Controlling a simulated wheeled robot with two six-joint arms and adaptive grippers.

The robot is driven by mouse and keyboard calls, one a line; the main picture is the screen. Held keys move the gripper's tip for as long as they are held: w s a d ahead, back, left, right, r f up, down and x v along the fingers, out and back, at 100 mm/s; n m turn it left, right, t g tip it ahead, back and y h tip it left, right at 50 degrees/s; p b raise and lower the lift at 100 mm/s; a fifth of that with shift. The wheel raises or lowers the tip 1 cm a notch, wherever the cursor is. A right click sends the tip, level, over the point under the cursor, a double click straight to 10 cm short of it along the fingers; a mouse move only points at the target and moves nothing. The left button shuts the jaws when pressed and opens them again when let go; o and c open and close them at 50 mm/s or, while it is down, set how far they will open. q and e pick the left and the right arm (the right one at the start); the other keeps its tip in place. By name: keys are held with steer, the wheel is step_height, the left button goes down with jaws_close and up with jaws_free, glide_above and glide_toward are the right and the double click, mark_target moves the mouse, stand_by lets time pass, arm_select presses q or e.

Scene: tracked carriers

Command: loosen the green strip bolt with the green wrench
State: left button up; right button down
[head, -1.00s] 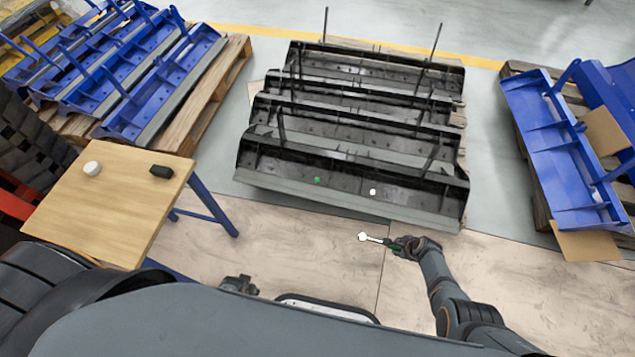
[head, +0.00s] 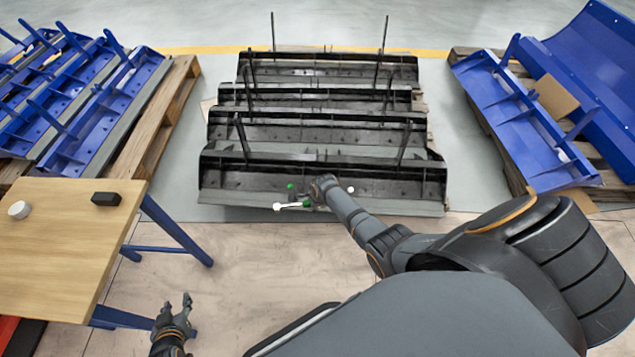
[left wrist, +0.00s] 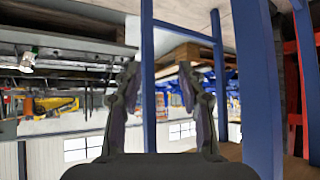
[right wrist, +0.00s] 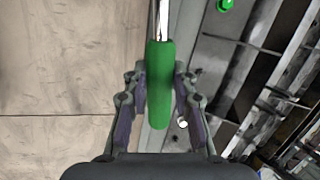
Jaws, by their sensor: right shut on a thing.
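The green strip bolt (head: 291,186) is a small green dot on the front face of the nearest black carrier (head: 420,192). It also shows at the top of the right wrist view (right wrist: 226,4). My right gripper (head: 313,200) is shut on the green handle of the green wrench (head: 292,206). The wrench's pale head points left in the head view, just below and apart from the bolt. The handle (right wrist: 160,85) lies between the fingers in the right wrist view; the wrench head is out of that frame. My left gripper (head: 178,312) is open and empty, low beside the table.
A white bolt (head: 350,189) sits right of the green one. A wooden table (head: 60,240) with a white round thing (head: 19,209) and a black block (head: 106,199) stands at left. Blue carriers on pallets flank both sides. Bare floor (head: 250,250) lies in front of the black carrier.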

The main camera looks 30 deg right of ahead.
arm_select(q)
steer(key=w+d+r+t+b, duration=0.1)
steer(key=w+r+t+b, duration=0.1)
steer(key=r, duration=0.7)
steer(key=w+d+r+t+h+b, duration=0.1)
steer(key=w+r+t+b, duration=0.2)
steer(key=r, duration=0.7)
steer(key=shift+d+r+t+b, duration=0.2)
steer(key=shift+d+t+b, duration=0.25)
steer(key=shift+t, duration=0.35)
arm_select(e)
steer(key=w+d+r+m+h, duration=0.1)
steer(key=w+d+m, duration=0.3)
steer(key=d, duration=0.1)
steer(key=shift+w+d+r+h, duration=0.3)
steer(key=shift+w+d+h, duration=0.05)
steer(key=shift+d+h, duration=0.05)
arm_select(q)
steer(key=shift+a, duration=0.1)
